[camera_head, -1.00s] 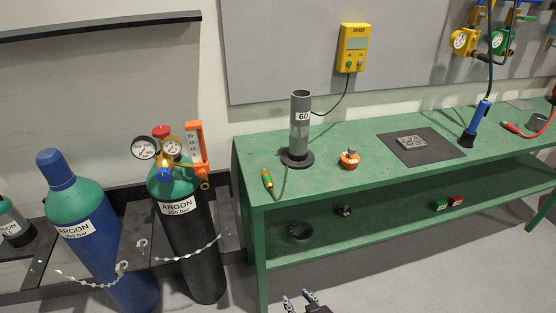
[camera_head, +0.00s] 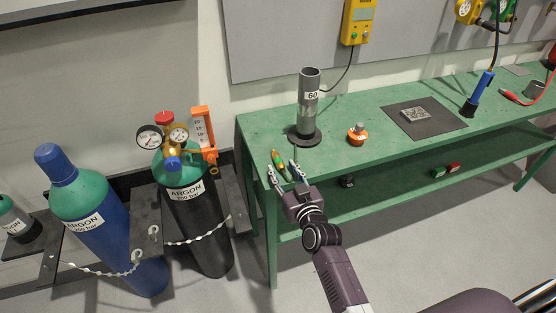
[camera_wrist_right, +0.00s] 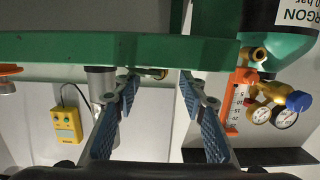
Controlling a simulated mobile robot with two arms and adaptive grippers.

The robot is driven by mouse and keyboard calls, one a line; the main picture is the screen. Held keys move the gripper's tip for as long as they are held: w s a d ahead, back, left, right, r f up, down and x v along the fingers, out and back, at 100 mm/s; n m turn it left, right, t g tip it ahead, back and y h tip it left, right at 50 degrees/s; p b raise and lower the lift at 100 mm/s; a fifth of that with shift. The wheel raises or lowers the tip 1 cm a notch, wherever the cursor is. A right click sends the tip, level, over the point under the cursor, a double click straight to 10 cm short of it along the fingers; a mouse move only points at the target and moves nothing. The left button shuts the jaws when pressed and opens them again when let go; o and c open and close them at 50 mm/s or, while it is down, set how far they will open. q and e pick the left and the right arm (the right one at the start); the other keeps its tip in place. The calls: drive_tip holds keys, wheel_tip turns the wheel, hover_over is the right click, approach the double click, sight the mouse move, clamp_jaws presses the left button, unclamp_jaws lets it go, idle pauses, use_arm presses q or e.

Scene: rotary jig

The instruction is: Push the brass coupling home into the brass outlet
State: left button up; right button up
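The brass coupling (camera_head: 276,156) appears to be the end of the green-and-orange hose piece at the left front corner of the green bench. Nothing is visibly gripped. The brass outlet (camera_head: 210,157) is at the foot of the orange flowmeter (camera_head: 203,130) on the black argon cylinder's regulator. My left gripper is out of view.
A grey tube marked 60 (camera_head: 308,105) stands on the green bench (camera_head: 350,126), with an orange-based item (camera_head: 357,134) to its right. A blue cylinder (camera_head: 100,230) stands left of the black cylinder (camera_head: 200,230). Chains hang before both cylinders. Gauges (camera_head: 150,138) flank the regulator.

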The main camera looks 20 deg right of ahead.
sight(278, 160)
drive_tip(key=w, duration=0.4)
drive_tip(key=shift+w+f, duration=0.1)
drive_tip(key=shift+f, duration=0.3)
clamp_jaws()
